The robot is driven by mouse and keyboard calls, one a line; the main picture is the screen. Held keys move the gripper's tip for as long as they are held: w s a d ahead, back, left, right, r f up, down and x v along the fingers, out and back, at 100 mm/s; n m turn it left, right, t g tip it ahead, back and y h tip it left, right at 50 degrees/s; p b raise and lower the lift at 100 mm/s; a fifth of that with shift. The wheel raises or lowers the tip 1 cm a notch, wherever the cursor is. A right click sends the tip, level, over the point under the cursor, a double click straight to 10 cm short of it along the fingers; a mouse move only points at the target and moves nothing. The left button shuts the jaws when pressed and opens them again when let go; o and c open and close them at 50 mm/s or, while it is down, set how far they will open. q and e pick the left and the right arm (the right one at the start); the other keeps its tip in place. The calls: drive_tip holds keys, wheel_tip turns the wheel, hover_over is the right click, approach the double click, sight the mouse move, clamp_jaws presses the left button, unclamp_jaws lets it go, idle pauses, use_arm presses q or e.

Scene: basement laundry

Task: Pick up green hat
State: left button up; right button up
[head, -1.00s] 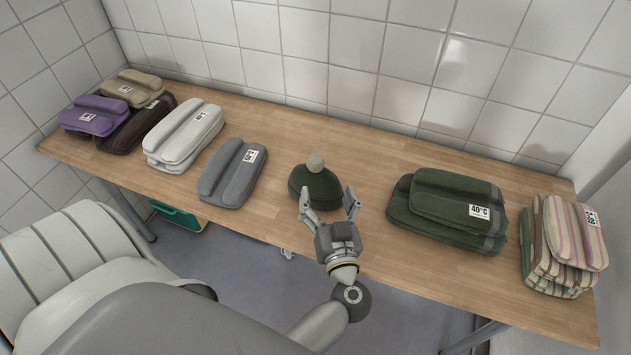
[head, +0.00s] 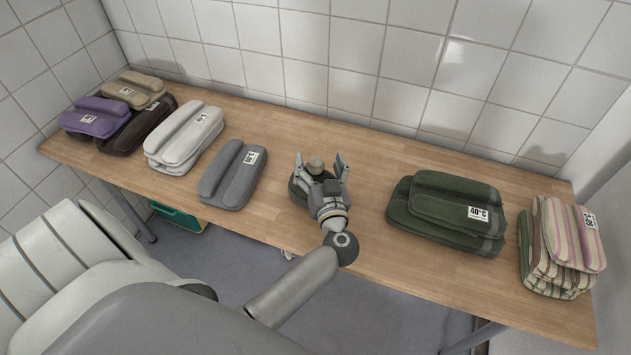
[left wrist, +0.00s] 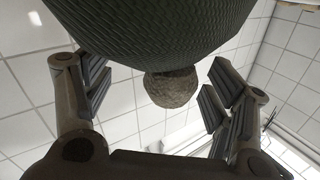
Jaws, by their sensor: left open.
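The green hat (head: 299,191) is a dark green knit hat with a beige pompom (head: 315,165) on top. It sits on the wooden table between the grey folded towel and the green folded stack. My left gripper (head: 321,165) is open over the hat, with one finger on each side of the pompom, and hides much of the hat. In the left wrist view, the hat's knit (left wrist: 150,30) fills the top middle and the pompom (left wrist: 172,87) hangs between the spread fingers, clear of both. My right gripper is not in view.
The wooden table (head: 365,244) also holds a grey towel (head: 225,180), a white towel stack (head: 182,140), a green stack (head: 430,228) labelled 40°C and a striped stack (head: 560,250). Purple (head: 95,118), brown and beige bundles lie far left. A tiled wall stands behind.

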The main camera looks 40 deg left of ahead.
use_arm(q)
drive_tip(key=shift+s+d, duration=0.1)
drive_tip(key=c, duration=1.3)
drive_tip(key=shift+f, duration=0.1)
drive_tip(key=shift+c, duration=0.9)
